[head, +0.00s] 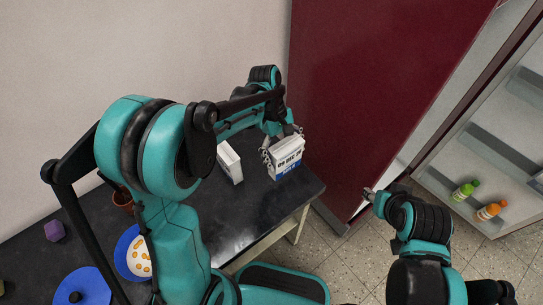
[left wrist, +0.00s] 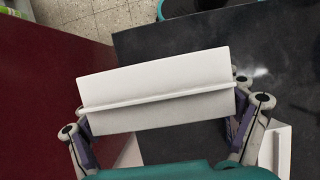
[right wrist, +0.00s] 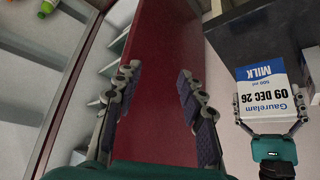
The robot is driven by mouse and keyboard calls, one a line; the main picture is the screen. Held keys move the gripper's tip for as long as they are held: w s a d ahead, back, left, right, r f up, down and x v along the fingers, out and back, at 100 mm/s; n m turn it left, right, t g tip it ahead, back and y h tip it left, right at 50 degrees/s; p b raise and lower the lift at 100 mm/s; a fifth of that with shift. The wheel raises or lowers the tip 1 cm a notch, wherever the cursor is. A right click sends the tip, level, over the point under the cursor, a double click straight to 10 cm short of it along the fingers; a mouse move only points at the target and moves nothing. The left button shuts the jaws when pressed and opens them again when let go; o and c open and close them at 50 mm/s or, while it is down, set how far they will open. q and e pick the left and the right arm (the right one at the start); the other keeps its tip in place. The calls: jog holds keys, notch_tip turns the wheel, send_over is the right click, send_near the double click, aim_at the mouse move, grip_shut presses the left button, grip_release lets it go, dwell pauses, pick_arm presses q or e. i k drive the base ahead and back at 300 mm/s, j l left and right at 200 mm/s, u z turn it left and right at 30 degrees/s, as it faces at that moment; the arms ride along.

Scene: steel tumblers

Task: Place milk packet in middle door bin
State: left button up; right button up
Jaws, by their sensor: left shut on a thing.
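The milk packet (head: 286,157) is a white and blue carton with a printed date. My left gripper (head: 282,142) is shut on it and holds it near the table's right end. In the left wrist view the packet's white top (left wrist: 158,90) with its ridge lies between the fingers. The right wrist view shows its printed face (right wrist: 264,88), upside down. The open fridge door (head: 450,165) at the right has several ledge-like bins; which is the middle one is unclear. My right gripper (right wrist: 157,85) is open and empty, near the red panel's lower edge.
A dark red fridge panel (head: 370,80) stands between packet and door. A green bottle (head: 465,190) and an orange bottle (head: 491,210) are in a door bin. Another white box (head: 229,162), a blue plate (head: 83,288) and a purple block (head: 54,231) are on the dark table (head: 240,220).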

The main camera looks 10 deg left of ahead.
aim_at(493, 158)
jog(key=k, duration=0.25)
jog(key=l+z, duration=0.35)
jog(key=l, duration=1.15)
jog(key=i+l+z, duration=0.2)
jog(key=i+l, duration=0.25)
jog(key=l, duration=0.2)
jog(key=i+l+z, duration=0.2)
jog(key=i+l, duration=0.3)
jog(key=l, duration=0.1)
